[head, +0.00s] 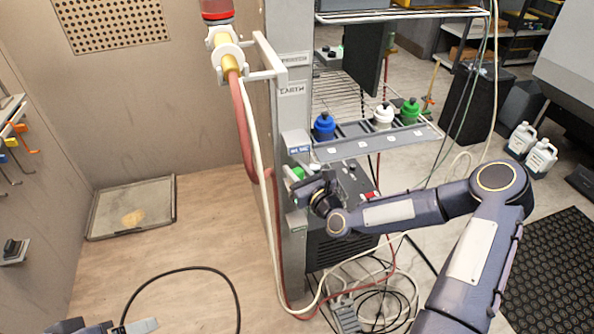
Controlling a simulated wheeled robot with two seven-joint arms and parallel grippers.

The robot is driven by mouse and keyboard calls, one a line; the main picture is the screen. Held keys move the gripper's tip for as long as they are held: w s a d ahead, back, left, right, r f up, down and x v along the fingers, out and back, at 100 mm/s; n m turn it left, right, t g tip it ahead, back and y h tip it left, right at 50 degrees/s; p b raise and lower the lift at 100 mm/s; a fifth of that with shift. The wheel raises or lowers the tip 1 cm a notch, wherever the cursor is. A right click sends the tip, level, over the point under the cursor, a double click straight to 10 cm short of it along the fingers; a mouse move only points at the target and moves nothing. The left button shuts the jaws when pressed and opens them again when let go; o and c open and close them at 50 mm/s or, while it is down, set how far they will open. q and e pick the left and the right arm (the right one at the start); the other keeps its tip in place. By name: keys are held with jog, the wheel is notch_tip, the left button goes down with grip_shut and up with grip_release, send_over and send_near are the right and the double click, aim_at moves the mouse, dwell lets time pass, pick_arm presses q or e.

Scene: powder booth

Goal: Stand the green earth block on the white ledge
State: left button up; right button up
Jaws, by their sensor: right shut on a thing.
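The green earth block (298,172) is at the front of the grey column, mostly hidden by my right gripper. My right gripper (304,187) is shut on it, beside the column. A pale ledge (295,138), which looks like the white ledge, juts from the column just above the block, over a small blue label. The block appears below and apart from it; its exact tilt is unclear. My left gripper (112,328) shows only partly at the bottom left edge, far from the block, and its jaw opening is unclear.
A red hose (244,125) and a pale cable hang close to the gripper. A grey shelf (380,142) with blue, white and green capped bottles stands right of the column. Cables lie tangled below. The booth floor (205,235) at left is mostly clear, with a tray (105,212).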

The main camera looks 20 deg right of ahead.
jog(key=shift+f+b, duration=0.45)
jog(key=shift+b, duration=0.05)
dwell(0.5)
